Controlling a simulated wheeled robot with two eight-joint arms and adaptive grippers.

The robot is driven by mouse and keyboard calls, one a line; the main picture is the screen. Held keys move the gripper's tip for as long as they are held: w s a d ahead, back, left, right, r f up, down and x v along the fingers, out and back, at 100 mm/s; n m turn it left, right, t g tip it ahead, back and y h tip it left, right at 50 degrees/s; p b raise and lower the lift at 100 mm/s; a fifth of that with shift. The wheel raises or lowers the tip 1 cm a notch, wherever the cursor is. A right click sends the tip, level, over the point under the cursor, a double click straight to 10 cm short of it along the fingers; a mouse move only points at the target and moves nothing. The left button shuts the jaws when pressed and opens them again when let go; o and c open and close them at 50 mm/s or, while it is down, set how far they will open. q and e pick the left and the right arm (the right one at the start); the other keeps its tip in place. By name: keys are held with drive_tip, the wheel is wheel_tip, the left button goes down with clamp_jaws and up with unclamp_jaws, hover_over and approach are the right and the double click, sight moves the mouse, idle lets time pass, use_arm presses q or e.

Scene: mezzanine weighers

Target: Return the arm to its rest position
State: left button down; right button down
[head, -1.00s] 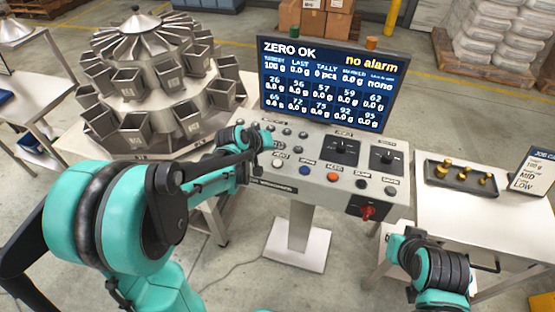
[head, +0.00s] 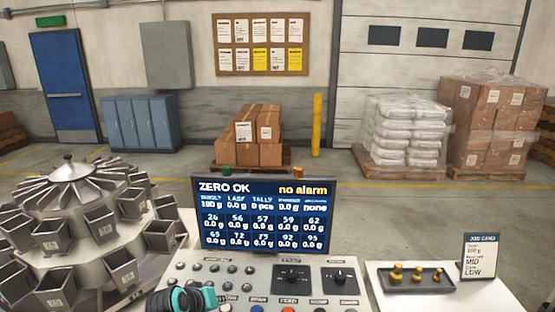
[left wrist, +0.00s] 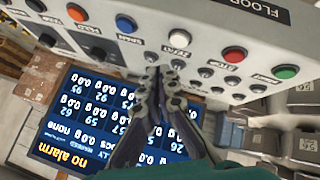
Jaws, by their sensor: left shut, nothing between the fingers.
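My left gripper (left wrist: 164,72) shows in the left wrist view, its dark fingers together with nothing between them. The fingertips are over the row of small grey knobs on the control panel (left wrist: 205,22); I cannot tell whether they touch it. In the head view part of my left arm (head: 190,297) shows at the bottom edge, in front of the left side of the panel (head: 262,270). The rest of that arm is out of the picture. My right gripper is not in view.
The screen (head: 265,240) behind the panel reads ZERO OK and no alarm. The multihead weigher (head: 75,205) stands at left with metal buckets. At right a table holds a dark tray (head: 430,287) of brass weights and a job card (head: 478,257). Open floor lies beyond.

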use_arm(q)
drive_tip(key=s+f+m+y+b, duration=0.1)
drive_tip(key=s+f+m+b, duration=0.1)
drive_tip(key=s, duration=0.8)
drive_tip(key=s+f+m+g+y+b, duration=0.1)
drive_tip(key=s+f+b, duration=0.2)
drive_tip(key=s, duration=0.7)
drive_tip(key=shift+a+m+y, duration=0.3)
drive_tip(key=shift+m, duration=0.1)
drive_tip(key=shift+s, duration=0.1)
